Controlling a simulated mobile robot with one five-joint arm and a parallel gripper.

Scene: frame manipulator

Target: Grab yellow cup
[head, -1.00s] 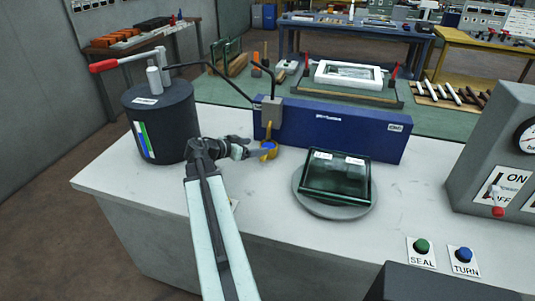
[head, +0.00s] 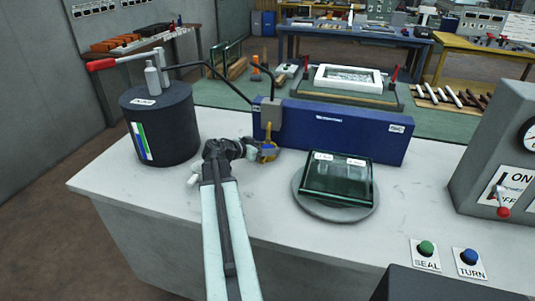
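The small yellow cup (head: 268,153) is on the white worktop near the front of the blue box, below a grey nozzle (head: 271,114). Something blue shows at the cup. A narrow yellow part rises above it toward the nozzle. My gripper (head: 261,150) is at the cup's left side and overlaps it in the head view. The fingers are small and partly hidden, so I cannot tell whether they are open or closed on the cup.
A dark drum (head: 160,125) with a red-handled lever stands at left. The long blue box (head: 345,132) is behind the cup. A dark glass case (head: 338,178) rests on a round grey turntable (head: 336,208) at right. SEAL (head: 426,247) and TURN (head: 468,257) buttons are nearer.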

